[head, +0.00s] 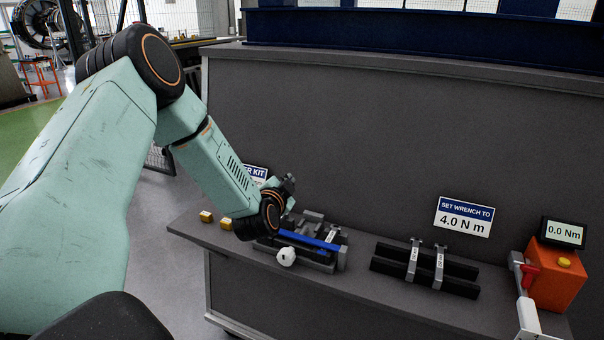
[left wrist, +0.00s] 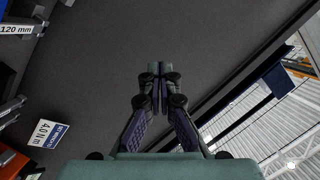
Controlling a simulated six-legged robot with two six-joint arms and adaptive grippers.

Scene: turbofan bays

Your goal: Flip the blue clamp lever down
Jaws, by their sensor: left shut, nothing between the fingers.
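The blue clamp lever (head: 310,240) shows in the head view as a long blue bar across a dark grey clamp fixture on the bench ledge. It looks nearly flat there; its exact tilt is hard to tell. A white round knob (head: 286,257) sits at the fixture's near side. My left gripper (head: 288,184) is just above and behind the left end of the fixture, apart from the lever, with its wrist hiding part of the fixture. In the left wrist view its fingers (left wrist: 159,88) are together and empty, facing the grey panel. My right gripper is not in view.
Two small yellow blocks (head: 206,216) lie left of the fixture. To the right are black bars with grey brackets (head: 427,265), a "4.0 N m" sign (head: 464,217) and an orange box (head: 556,272) with a "0.0 Nm" display. A grey panel (head: 400,130) rises behind the ledge.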

